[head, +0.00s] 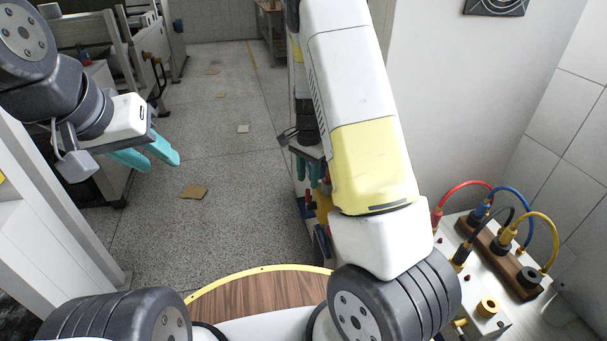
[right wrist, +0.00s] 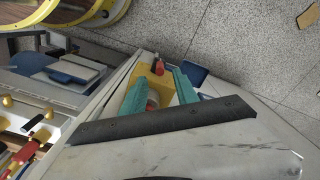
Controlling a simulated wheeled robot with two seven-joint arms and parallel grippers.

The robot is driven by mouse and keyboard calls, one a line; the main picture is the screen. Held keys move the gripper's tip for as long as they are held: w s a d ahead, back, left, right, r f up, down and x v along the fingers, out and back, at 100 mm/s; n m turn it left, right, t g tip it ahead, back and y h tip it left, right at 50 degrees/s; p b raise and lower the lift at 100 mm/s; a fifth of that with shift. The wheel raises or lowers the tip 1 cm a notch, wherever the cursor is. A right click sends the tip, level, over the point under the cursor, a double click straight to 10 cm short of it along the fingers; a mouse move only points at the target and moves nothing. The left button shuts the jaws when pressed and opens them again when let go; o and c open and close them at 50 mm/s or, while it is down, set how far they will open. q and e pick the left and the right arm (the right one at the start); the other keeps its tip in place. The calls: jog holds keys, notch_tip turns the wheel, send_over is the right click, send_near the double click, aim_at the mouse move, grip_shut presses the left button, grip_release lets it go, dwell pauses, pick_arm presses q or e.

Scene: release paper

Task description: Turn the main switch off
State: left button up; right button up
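A yellow box with a red knob, apparently the main switch (right wrist: 158,68), shows just beyond the fingertips in the right wrist view. Its yellow side (head: 323,204) is partly visible in the head view, below the right gripper. My right gripper (right wrist: 158,80) has its teal fingers spread, with part of the yellow box between them in the picture. I cannot tell whether they touch it. In the head view the right gripper (head: 308,172) is partly hidden by my right arm. My left gripper (head: 163,164) is open and empty above the floor at the left.
A white panel (head: 490,325) with a wooden strip (head: 500,258) and several coloured cables stands at the right, against a white wall (head: 455,120). A cardboard piece (head: 194,192) lies on the speckled floor, which is mostly clear. Workbench equipment (head: 140,45) stands at the upper left.

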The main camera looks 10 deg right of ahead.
aim_at(307, 189)
notch_tip(307, 189, down, 8)
jog(key=shift+r, duration=0.25)
grip_shut()
dwell(1.5)
